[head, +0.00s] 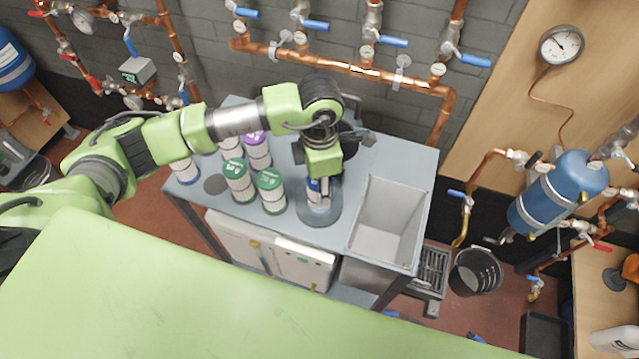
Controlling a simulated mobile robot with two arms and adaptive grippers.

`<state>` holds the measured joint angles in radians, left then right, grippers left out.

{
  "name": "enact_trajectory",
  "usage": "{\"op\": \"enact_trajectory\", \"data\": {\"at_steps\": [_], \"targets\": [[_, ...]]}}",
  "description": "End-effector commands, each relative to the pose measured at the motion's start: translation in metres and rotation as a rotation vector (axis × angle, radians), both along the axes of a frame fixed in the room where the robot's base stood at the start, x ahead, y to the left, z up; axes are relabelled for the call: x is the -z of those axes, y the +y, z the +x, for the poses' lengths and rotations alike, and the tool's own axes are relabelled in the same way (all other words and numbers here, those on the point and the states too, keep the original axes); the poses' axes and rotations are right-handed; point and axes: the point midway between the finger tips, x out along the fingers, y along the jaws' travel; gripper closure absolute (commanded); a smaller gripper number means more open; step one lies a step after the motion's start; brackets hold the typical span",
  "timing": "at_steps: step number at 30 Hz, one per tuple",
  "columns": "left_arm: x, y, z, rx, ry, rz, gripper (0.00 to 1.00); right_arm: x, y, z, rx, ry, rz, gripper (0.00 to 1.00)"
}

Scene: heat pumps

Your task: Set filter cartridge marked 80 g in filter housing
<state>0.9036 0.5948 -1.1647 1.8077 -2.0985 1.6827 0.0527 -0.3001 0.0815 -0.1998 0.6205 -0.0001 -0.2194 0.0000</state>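A white cartridge with a blue label (314,186) is under my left gripper (321,194), over a round grey base (320,219) on the grey bench, which looks like the filter housing. The gripper points down with its fingers at the cartridge. The hand hides most of it, so I cannot tell whether the fingers press on it or how it sits in the base. Two green-topped cartridges (238,181) (270,192), a purple-topped one (257,151) and others stand to the left. Their weight marks are too small to read. My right gripper is out of view.
The grey bench (386,160) has a sunken bin (388,222) on its right and an empty dark round spot (215,184) at left. Copper pipes with blue-handled valves (345,66) run along the wall behind. A black bucket (475,272) stands on the floor at right.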

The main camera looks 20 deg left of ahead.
Motion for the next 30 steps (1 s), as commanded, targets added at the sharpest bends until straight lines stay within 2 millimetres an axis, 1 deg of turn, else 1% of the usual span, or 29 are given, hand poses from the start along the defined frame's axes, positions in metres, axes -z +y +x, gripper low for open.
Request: {"op": "enact_trajectory", "data": {"at_steps": [1,3,12,16,17,20,27,30], "targets": [[0.002,0.000,0.000,0.000,0.000,0.000,0.60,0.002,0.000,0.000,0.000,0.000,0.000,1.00],[0.001,0.000,0.000,0.000,0.001,0.001,0.46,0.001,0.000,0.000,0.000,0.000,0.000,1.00],[0.001,0.000,0.000,0.000,0.001,0.001,0.46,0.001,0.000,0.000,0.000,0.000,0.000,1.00],[-0.005,0.000,0.000,-0.001,0.001,0.001,0.46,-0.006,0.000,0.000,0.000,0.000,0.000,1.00],[-0.006,0.000,0.001,0.000,-0.002,-0.001,0.46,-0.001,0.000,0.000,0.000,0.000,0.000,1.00],[-0.021,0.000,0.002,0.000,-0.006,-0.001,0.46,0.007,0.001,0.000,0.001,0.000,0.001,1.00],[-0.074,0.000,0.002,0.001,-0.006,-0.001,0.46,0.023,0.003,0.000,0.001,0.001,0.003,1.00],[-0.094,0.000,0.001,0.001,-0.006,-0.001,0.46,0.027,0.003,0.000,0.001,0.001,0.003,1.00]]}}
